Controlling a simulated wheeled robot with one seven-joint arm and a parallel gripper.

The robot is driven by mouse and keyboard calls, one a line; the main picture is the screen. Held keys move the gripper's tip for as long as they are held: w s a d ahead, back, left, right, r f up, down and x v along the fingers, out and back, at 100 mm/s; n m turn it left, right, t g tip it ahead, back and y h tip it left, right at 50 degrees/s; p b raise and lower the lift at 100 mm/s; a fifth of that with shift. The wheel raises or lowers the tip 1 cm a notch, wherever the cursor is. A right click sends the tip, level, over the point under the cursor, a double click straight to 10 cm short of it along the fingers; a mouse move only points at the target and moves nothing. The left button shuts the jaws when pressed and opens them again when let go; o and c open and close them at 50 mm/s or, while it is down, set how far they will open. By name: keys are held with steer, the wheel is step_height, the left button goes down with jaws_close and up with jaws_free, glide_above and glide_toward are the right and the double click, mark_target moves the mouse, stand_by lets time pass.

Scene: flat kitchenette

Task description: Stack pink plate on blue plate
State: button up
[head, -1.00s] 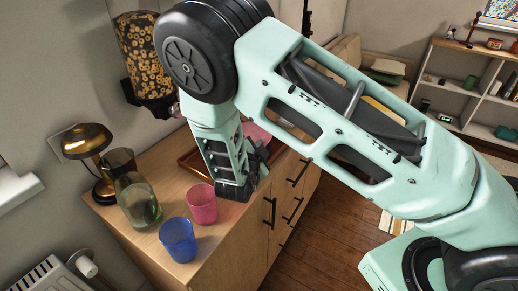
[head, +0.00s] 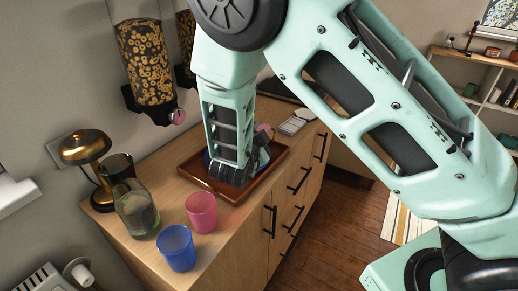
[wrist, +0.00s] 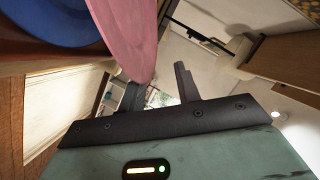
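The pink plate (wrist: 127,32) shows at the top of the wrist view as a narrow, slanted oval. Its lower rim ends by the left fingertip; whether they touch I cannot tell. The blue plate (wrist: 55,22) lies beside it at the upper left, partly cut off. My gripper (wrist: 158,78) shows two dark fingers apart, with background visible between them. In the head view my gripper (head: 238,178) points down over the brown tray (head: 236,196). A sliver of pink plate (head: 265,130) shows behind it and a bit of blue plate (head: 207,157) at its left; most of both is hidden.
A pink cup (head: 202,212), a blue cup (head: 177,248), a glass jug (head: 137,208) and a brass lamp (head: 88,150) stand left of the tray on the wooden cabinet. A cereal dispenser (head: 146,62) hangs on the wall. Handled drawers face the open floor at right.

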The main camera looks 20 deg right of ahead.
steer(key=shift+r, duration=1.4)
steer(key=shift+a, duration=0.1)
steer(key=s+a+r+n+g+y, duration=0.2)
steer(key=s+a+n+g+y, duration=0.4)
steer(key=s+a+n+y, duration=0.95)
steer(key=s+d+r+n+g+h, duration=0.1)
steer(key=s+d+n+g+h, duration=0.1)
steer(key=s+n, duration=0.3)
steer(key=s+d+r+n+g+h, duration=0.1)
steer(key=s+d+n+g+h, duration=0.2)
steer(key=s, duration=1)
steer(key=shift+s+d+n+g, duration=0.15)
steer(key=shift+d+n+g, duration=0.25)
steer(key=shift+n, duration=0.85)
steer(key=shift+a+r+h, duration=0.1)
steer(key=shift+h, duration=0.15)
steer(key=c, duration=0.4)
